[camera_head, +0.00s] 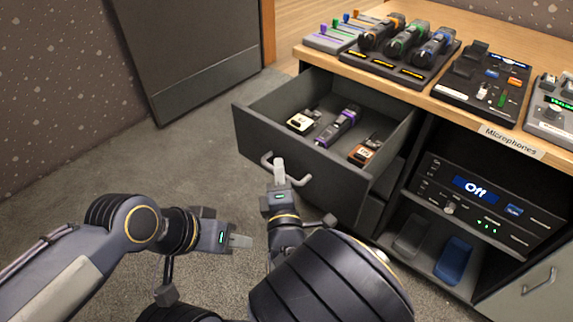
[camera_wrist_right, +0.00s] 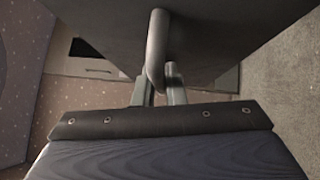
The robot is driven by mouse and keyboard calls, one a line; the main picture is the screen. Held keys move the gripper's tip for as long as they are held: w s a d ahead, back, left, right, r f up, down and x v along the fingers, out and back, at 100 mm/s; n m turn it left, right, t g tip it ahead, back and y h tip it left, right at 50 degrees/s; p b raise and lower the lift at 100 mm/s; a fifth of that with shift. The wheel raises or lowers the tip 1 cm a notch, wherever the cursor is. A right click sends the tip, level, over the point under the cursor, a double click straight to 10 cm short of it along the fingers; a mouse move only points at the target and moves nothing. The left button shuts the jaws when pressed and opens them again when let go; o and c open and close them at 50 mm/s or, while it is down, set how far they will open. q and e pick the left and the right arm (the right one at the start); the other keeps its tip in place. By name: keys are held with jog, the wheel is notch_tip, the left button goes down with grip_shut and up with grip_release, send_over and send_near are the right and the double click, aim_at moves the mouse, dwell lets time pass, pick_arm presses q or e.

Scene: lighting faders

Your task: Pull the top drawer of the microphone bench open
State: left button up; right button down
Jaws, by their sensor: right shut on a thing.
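The top drawer (camera_head: 290,158) of the microphone bench (camera_head: 470,114) stands pulled out, with its inside in view. A purple-banded microphone (camera_head: 338,127), a white-topped box (camera_head: 304,121) and an orange-brown box (camera_head: 365,151) lie in it. My right gripper (camera_head: 279,172) is shut on the drawer's grey bar handle (camera_head: 296,181). In the right wrist view the handle (camera_wrist_right: 157,45) runs between the fingers (camera_wrist_right: 159,92). My left gripper (camera_head: 240,241) is over the floor, left of the drawer and apart from it; its finger gap is unclear.
Microphones in a charging dock (camera_head: 400,67) and control panels (camera_head: 482,80) stand on the bench top. A rack unit reading "Off" (camera_head: 478,190) sits on an open shelf, with a blue item (camera_head: 454,258) below. Carpet (camera_head: 190,165) left of the drawer is clear.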

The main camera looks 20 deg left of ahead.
pick_arm(q)
jog(key=shift+s+a+r, duration=0.1)
jog(key=shift+s+a, duration=0.05)
jog(key=shift+s, duration=0.2)
pick_arm(e)
jog(key=shift+s+a, duration=0.25)
jog(key=shift+s, duration=0.45)
jog(key=shift+s+a, duration=0.25)
jog(key=shift+s, duration=0.45)
jog(key=c, duration=1.5)
grip_release()
pick_arm(q)
jog(key=shift+r+p, duration=0.8)
jog(key=shift+p, duration=0.1)
pick_arm(e)
jog(key=v, duration=0.7)
jog(key=shift+s, duration=0.4)
jog(key=shift+d+f, duration=0.1)
jog(key=shift+d, duration=0.1)
